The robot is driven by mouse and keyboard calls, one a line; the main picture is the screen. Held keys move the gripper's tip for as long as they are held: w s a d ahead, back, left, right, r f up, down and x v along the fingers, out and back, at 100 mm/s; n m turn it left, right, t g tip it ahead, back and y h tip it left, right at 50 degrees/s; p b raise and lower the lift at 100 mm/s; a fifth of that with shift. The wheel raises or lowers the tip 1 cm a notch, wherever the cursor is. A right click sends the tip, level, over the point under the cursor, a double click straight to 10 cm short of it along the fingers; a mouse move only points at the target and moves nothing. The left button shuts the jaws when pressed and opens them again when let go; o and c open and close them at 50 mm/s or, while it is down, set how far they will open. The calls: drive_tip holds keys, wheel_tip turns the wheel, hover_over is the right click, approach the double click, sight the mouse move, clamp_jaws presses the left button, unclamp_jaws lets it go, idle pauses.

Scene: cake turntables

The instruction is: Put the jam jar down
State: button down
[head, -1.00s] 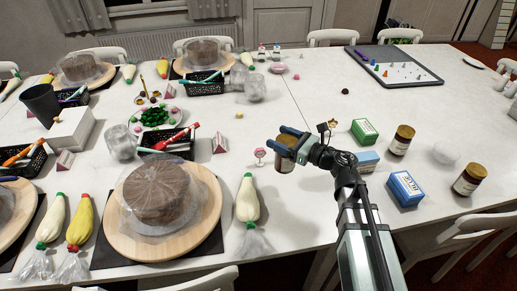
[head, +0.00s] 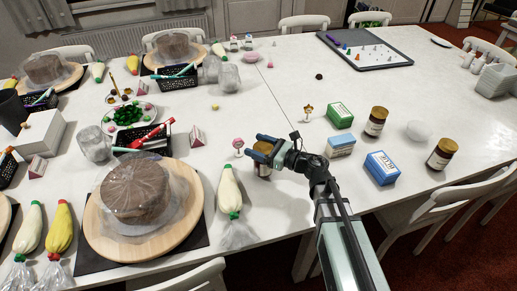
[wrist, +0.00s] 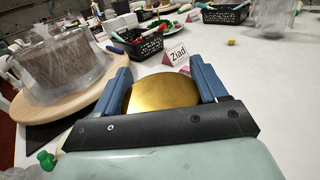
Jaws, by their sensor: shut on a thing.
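The jam jar (head: 263,171) is in my gripper (head: 262,148), in the middle of the white table in the head view. My gripper is shut on it. In the wrist view its gold lid (wrist: 160,93) fills the space between my two blue fingers (wrist: 161,84). The jar looks upright, and its lower part is close to the table top. I cannot tell whether its base touches the table. Two more dark jars with gold lids stand to the right, one farther back (head: 376,122) and one nearer the edge (head: 441,154).
A white piping bag (head: 229,190) and a wrapped cake (head: 135,193) on a round board lie left. Green (head: 341,115), light blue (head: 340,146) and blue boxes (head: 382,168) stand right. Bare table lies behind my gripper.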

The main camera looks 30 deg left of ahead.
drive_tip(key=shift+f, duration=0.65)
drive_tip(key=shift+c, duration=0.3)
unclamp_jaws()
drive_tip(key=shift+f, duration=0.1)
drive_tip(key=d, duration=1.2)
drive_tip(key=shift+o, duration=0.2)
